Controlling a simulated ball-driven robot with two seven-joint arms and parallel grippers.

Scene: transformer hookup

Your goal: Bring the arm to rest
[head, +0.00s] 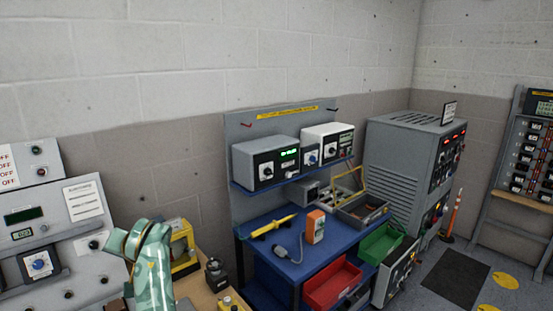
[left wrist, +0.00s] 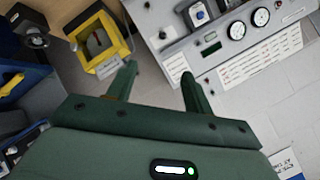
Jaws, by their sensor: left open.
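My left arm comes up from the bottom of the head view, with its green left gripper (head: 146,245) raised in front of the grey control panel and the wooden bench. In the left wrist view the left gripper (left wrist: 160,72) shows two green fingers spread apart with nothing between them. A yellow-framed box (left wrist: 100,43) lies beyond the left finger, and the grey panel (left wrist: 238,55) lies beyond the right finger. The fingers appear apart from both. My right gripper is in neither view.
The wooden bench (head: 197,291) carries the yellow-framed box (head: 183,248) and a small black device (head: 215,273). A blue workbench (head: 277,240) holds a yellow probe (head: 272,227) and an orange meter (head: 315,226). A grey cabinet (head: 393,165) stands at right. Space above the benches is open.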

